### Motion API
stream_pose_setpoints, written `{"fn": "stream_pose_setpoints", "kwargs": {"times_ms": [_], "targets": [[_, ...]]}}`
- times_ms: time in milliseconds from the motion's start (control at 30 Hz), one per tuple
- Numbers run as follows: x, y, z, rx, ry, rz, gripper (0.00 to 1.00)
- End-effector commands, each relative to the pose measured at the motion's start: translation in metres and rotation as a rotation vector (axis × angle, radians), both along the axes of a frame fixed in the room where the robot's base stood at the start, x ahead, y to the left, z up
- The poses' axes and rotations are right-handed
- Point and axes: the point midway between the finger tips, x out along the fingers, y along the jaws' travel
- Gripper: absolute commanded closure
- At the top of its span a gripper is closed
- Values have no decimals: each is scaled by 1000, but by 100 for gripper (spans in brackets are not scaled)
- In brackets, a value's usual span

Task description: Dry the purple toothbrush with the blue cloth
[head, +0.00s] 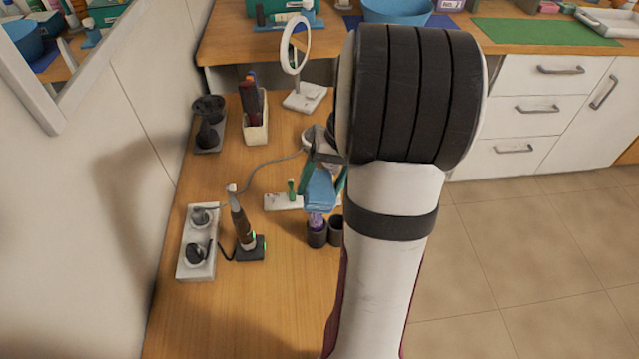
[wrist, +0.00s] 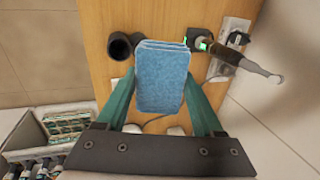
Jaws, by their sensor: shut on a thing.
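The blue cloth (head: 320,192) is a folded pad held in my gripper (wrist: 160,84), whose green fingers are shut on its two sides. In the wrist view the cloth (wrist: 162,72) fills the space between the fingers. The purple toothbrush (head: 317,219) shows only as a small purple part just below the cloth in the head view, at the mouth of a dark cup (head: 317,237). The cloth is right above it or against it; I cannot tell whether they touch. In the wrist view the cloth hides the toothbrush.
A second dark cup (head: 336,231) stands beside the first. A white holder with a green item (head: 291,188) is behind. An upright electric device on its dock (head: 243,235) and a white socket strip (head: 197,243) stand to the left. The front of the wooden top is clear.

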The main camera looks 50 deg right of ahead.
Motion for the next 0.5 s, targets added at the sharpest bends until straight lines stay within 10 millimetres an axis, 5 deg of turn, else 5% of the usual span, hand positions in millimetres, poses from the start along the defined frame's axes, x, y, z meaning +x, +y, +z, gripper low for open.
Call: {"fn": "stream_pose_setpoints", "kwargs": {"times_ms": [233,500], "targets": [[-9,-9,-1,1,-1,0,76],[2,2,-3,0,0,2,76]]}}
